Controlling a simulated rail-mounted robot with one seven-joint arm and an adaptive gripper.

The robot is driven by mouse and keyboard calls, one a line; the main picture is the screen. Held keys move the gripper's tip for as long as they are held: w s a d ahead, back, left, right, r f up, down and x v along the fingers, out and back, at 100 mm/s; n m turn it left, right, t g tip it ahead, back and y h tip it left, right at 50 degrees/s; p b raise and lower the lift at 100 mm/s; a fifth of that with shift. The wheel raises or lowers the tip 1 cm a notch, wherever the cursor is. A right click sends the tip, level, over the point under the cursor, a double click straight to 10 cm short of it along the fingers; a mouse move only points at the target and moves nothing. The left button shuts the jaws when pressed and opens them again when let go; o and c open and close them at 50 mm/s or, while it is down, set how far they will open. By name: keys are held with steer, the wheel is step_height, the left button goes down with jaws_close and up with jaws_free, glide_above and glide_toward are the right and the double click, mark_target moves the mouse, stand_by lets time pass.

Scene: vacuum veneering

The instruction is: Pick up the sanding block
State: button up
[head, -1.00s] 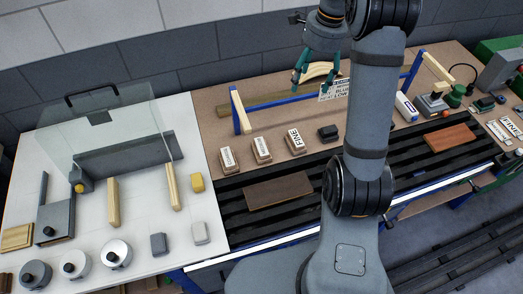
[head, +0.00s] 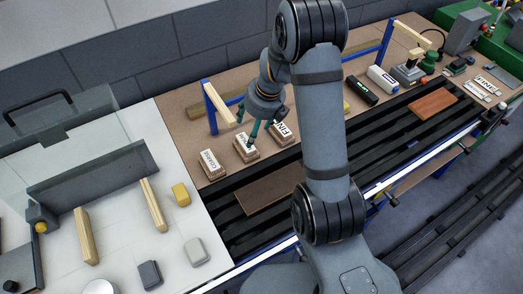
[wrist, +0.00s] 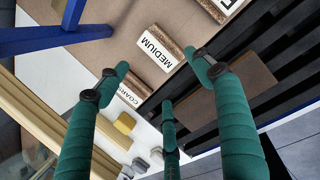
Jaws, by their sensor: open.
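Three sanding blocks with white labels stand in a row on the brown bench top: coarse (head: 210,166), medium (head: 245,150) and fine (head: 284,131). My gripper (head: 247,127) is open and empty, with its green fingers just above the medium block in the head view. In the wrist view the medium block (wrist: 158,52) lies just ahead of the spread fingertips (wrist: 160,76), and none visibly grips it. The coarse block (wrist: 129,96) is partly behind a finger. The fine block (wrist: 216,8) is cut off at the top edge.
A blue frame with a wooden bar (head: 220,103) stands behind the blocks. A dark brown board (head: 262,191) lies on black slats in front. The white table (head: 130,215) at left holds wooden bars, a yellow block (head: 181,195) and grey blocks (head: 149,274).

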glide_above(243, 143)
steer(key=s+d, duration=0.2)
steer(key=f, duration=0.4)
steer(key=shift+w+d+f+b, duration=0.15)
steer(key=shift+w+f+b, duration=0.05)
steer(key=shift+f+b, duration=0.2)
steer(key=shift+a+x, duration=0.2)
steer(key=shift+x, duration=1.15)
steer(key=shift+a+x, duration=0.2)
steer(key=shift+x, duration=1.15)
steer(key=shift+w+r, duration=0.2)
steer(key=shift+c, duration=0.8)
steer(key=c, duration=1.1)
steer(key=shift+c, duration=0.8)
